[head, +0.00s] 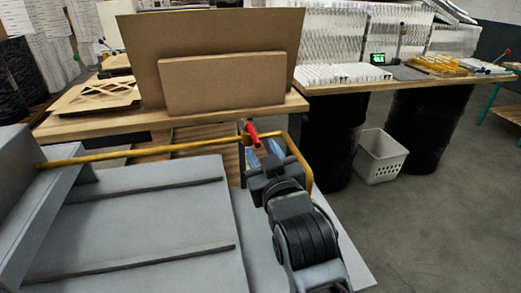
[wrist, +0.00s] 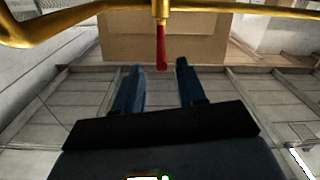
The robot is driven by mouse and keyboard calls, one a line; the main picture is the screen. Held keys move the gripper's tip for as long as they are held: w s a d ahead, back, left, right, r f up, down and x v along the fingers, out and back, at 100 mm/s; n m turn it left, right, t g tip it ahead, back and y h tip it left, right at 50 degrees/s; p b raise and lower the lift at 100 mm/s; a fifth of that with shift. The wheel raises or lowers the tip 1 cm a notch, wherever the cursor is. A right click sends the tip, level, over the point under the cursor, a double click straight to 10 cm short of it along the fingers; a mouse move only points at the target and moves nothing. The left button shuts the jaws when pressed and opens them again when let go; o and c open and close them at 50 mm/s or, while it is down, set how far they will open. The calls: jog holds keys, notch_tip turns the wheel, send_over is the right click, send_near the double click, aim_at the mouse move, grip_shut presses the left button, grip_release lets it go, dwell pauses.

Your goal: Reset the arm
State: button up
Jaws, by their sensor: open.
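My arm reaches forward from the bottom of the head view, over the right side of a grey machine bed. My gripper (head: 263,153) is at its far end, just below a yellow bar (head: 130,157) with a red handle (head: 252,133). In the wrist view my gripper (wrist: 159,67) has two blue fingers spread apart with nothing held between them. There the red handle (wrist: 161,48) hangs from the yellow bar (wrist: 60,24), just beyond the fingertips in the picture. I cannot tell whether the gripper touches it.
The grey bed (head: 140,225) fills the lower left. A wooden table (head: 75,125) with brown cardboard sheets (head: 225,83) stands beyond it. Right of it, a workbench (head: 390,82) holds white filters on black drums (head: 425,125). A white basket (head: 380,157) is on open floor.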

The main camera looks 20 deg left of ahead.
dwell(0.4)
jog(key=s+d+f+m+t+h, duration=0.1)
jog(key=s+d+f+m+h, duration=0.1)
jog(key=s+d+f, duration=0.45)
jog(key=s+d+f+m+h, duration=0.2)
jog(key=s+d+f+m, duration=0.15)
jog(key=s+d, duration=0.5)
jog(key=s+d+f+m+t+h, duration=0.1)
jog(key=s+d+f+m+h, duration=0.1)
jog(key=s+d+f, duration=0.6)
jog(key=s+d+r+h, duration=0.1)
jog(key=s+d+r, duration=0.2)
jog(key=s+d, duration=0.2)
jog(key=s+d+r+m+h, duration=0.1)
jog(key=s+d+r+h, duration=0.1)
jog(key=s+d, duration=0.4)
jog(key=s+d+r+m+g+h, duration=0.1)
jog(key=s+d+r+h, duration=0.1)
jog(key=s+d+r, duration=0.3)
jog(key=s+d, duration=0.1)
jog(key=s, duration=0.3)
jog(key=shift+s+d, duration=0.25)
jog(key=shift+m, duration=0.25)
